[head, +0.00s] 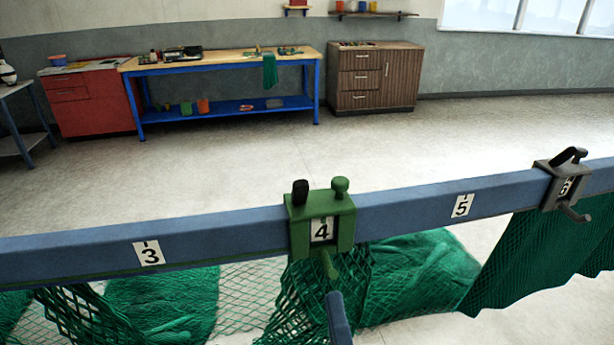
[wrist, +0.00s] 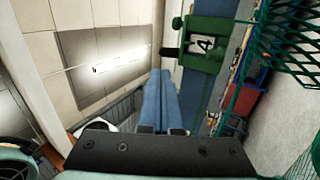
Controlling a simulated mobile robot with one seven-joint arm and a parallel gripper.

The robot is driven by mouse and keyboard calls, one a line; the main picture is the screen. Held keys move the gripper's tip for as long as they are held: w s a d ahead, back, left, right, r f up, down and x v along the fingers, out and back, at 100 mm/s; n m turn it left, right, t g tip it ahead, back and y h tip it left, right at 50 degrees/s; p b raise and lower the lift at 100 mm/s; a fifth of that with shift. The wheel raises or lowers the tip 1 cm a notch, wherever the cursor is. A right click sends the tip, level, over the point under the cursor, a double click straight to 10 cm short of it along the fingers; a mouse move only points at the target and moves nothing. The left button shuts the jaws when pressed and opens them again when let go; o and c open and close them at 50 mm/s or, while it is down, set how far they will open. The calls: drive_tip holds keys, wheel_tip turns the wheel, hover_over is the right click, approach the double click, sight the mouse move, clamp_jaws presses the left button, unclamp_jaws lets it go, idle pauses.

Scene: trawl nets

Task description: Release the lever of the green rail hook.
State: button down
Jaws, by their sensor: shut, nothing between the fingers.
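The green rail hook (head: 345,234) is clamped over the blue rail (head: 225,230) at label 4. Its black-gripped lever (head: 301,192) stands up at the left of its top, beside a green knob (head: 340,187). A green peg (head: 329,265) sticks out at the front, with green net (head: 300,305) hanging below. In the wrist view the hook (wrist: 203,62) is at upper right, and its black lever grip (wrist: 170,52) points left. My gripper (wrist: 161,73) is shut and empty, apart from the hook. Its blue fingers (head: 337,312) show below the peg in the head view.
A grey hook (head: 549,187) with a black lever sits on the rail at label 6. More green net (head: 545,260) hangs at right. Beyond the rail are open floor (head: 210,165), a blue workbench (head: 220,62), a red cabinet (head: 90,105) and a wooden cabinet (head: 375,78).

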drive_tip(key=shift+s+a+f+n+g+y, duration=0.3)
drive_tip(key=shift+f+n+y, duration=0.1)
drive_tip(key=shift+f, duration=0.1)
drive_tip(key=shift+r, duration=0.1)
drive_tip(key=p, duration=0.5)
approach(302, 190)
drive_tip(key=x, duration=0.5)
drive_tip(key=shift+w+a, duration=0.1)
drive_tip(key=shift+w, duration=0.15)
drive_tip(key=shift+w+a+r, duration=0.15)
drive_tip(key=shift+w+r, duration=0.1)
drive_tip(key=shift+w, duration=0.45)
drive_tip(key=shift+r+p, duration=0.3)
drive_tip(key=shift+p, duration=0.5)
